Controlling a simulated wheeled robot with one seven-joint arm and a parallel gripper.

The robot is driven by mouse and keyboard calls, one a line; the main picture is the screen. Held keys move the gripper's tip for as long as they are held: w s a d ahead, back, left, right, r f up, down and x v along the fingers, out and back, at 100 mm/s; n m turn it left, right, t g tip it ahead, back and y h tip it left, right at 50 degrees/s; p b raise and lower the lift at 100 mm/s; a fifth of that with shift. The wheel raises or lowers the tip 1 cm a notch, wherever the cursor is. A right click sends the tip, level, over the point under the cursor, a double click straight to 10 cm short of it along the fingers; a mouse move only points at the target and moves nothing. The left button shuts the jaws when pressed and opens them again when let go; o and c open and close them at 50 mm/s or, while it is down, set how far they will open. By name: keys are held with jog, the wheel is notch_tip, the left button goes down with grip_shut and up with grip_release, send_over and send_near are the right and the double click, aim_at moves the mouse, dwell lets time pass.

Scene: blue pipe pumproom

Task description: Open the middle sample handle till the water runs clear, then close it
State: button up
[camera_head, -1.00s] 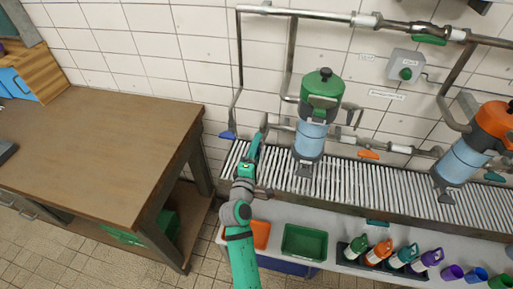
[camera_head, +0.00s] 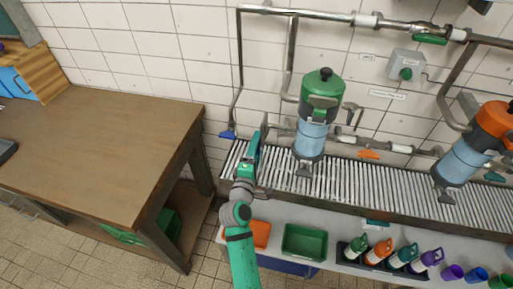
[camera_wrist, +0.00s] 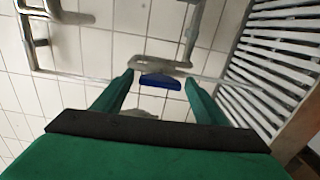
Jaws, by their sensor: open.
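A row of small lever handles runs along the wall piping: a blue handle (camera_head: 228,134) at the left, an orange handle (camera_head: 369,154) in the middle and a teal handle (camera_head: 494,177) at the right. My gripper (camera_head: 259,142) is open and empty above the left end of the slatted drain, right of the blue handle and well left of the orange one. In the wrist view the blue handle (camera_wrist: 160,81) appears between the open fingertips (camera_wrist: 160,76), beyond them and apparently apart. No running water can be made out.
A green-topped filter (camera_head: 319,110) stands between my gripper and the orange handle. An orange-topped filter (camera_head: 470,155) is at the right. The slatted drain (camera_head: 345,182) lies below. Bins and bottles line the front ledge. A wooden table (camera_head: 90,150) stands at the left.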

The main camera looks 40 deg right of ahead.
jog(key=v, duration=1)
jog(key=shift+s+a, duration=0.2)
jog(key=shift+s, duration=0.05)
jog(key=s+a+f+m+t+y, duration=0.1)
jog(key=s+a+f+t+y, duration=0.1)
jog(key=s+a+f+y, duration=0.55)
jog(key=s+a+f+t+y, duration=0.15)
jog(key=s+a+f, duration=0.3)
jog(key=a, duration=0.65)
jog(key=s+a+r+m+y, duration=0.2)
jog(key=s+a+m, duration=0.1)
jog(key=s, duration=0.6)
jog(key=s+a+r+m+y, duration=0.2)
jog(key=s+a, duration=0.4)
jog(key=s, duration=0.3)
jog(key=shift+r+m+y, duration=0.4)
jog(key=shift+r+m, duration=0.3)
jog(key=shift+m, duration=0.5)
